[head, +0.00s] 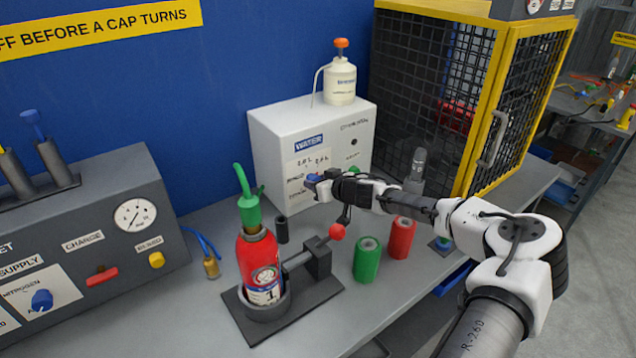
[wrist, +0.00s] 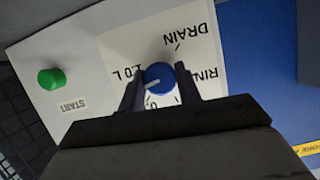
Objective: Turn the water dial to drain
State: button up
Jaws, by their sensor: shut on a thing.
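The blue water dial (wrist: 160,73) sits on the white panel of the water box (head: 275,150). In the wrist view, its white pointer mark points left and slightly down, towards the side of a litre label. The DRAIN label (wrist: 189,33) is above the dial in that view, upside down, with a short tick beside it. My gripper (wrist: 158,70) has a finger on each side of the dial and is shut on it. In the head view my gripper (head: 317,183) is at the front of the water box and hides part of the panel. Some dial labels are partly covered by the fingers.
A green START button (wrist: 51,78) is beside the dial panel. Green (head: 367,260) and red (head: 402,238) cylinders stand below the arm. A yellow-framed mesh cage (head: 478,120) is to the right.

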jog(key=shift+s+a+f+n+t+h+b, duration=0.1)
jog(key=shift+n+t+h+b, duration=0.65)
jog(key=shift+n, duration=0.7)
jog(key=shift+w+d+r+n+t+h+b, duration=0.1)
jog(key=shift+n+t+h+b, duration=0.55)
jog(key=shift+n, duration=0.85)
jog(key=shift+s+a+f+n+t+h+b, duration=0.1)
jog(key=shift+n+t+h+b, duration=0.55)
jog(key=shift+n+b, duration=0.65)
jog(key=shift+n, duration=0.25)
jog(key=o, duration=1)
jog(key=shift+c, duration=0.2)
notch_tip(320, 180, up, 20)
jog(key=b, duration=0.1)
jog(key=shift+b, duration=0.3)
